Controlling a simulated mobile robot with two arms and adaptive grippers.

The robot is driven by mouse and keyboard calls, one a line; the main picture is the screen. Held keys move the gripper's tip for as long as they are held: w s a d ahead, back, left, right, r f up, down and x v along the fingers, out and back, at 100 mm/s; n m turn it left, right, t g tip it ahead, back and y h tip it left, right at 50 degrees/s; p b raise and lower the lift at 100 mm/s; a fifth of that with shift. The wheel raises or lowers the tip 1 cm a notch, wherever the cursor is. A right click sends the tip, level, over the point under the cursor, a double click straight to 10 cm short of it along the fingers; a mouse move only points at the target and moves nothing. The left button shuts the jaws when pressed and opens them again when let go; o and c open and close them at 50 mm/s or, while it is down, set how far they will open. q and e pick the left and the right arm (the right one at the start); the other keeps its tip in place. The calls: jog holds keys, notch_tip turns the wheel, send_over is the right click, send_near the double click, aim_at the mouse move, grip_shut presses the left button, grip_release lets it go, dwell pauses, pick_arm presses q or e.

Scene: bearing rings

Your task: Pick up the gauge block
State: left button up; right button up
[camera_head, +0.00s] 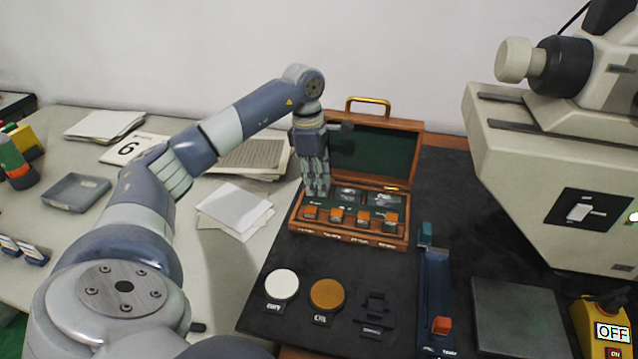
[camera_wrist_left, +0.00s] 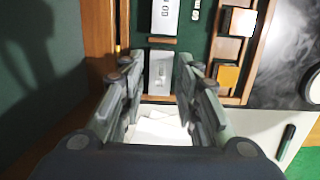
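An open wooden case (camera_head: 344,231) with a green-lined lid (camera_head: 372,150) stands on the dark mat. Silver gauge blocks (camera_head: 350,194) lie in its rear row; in the left wrist view one gauge block (camera_wrist_left: 161,72) is nearer my fingers and another (camera_wrist_left: 165,16) lies beyond it. My left gripper (camera_head: 317,190) points down over the case's rear left part. In the left wrist view my left gripper (camera_wrist_left: 157,70) is open, its fingers on either side of the nearer block with visible gaps. My right gripper is not in view.
Several orange-topped pieces (camera_head: 337,216) sit in the case's front row. A white disc (camera_head: 282,284), an orange disc (camera_head: 327,294), a black holder (camera_head: 375,306) and a blue rail tool (camera_head: 435,295) lie in front. A large machine (camera_head: 560,150) stands at right.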

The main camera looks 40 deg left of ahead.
pick_arm(q)
jog(key=shift+f, duration=0.4)
jog(key=shift+r, duration=0.1)
jog(key=shift+c, duration=0.5)
grip_shut()
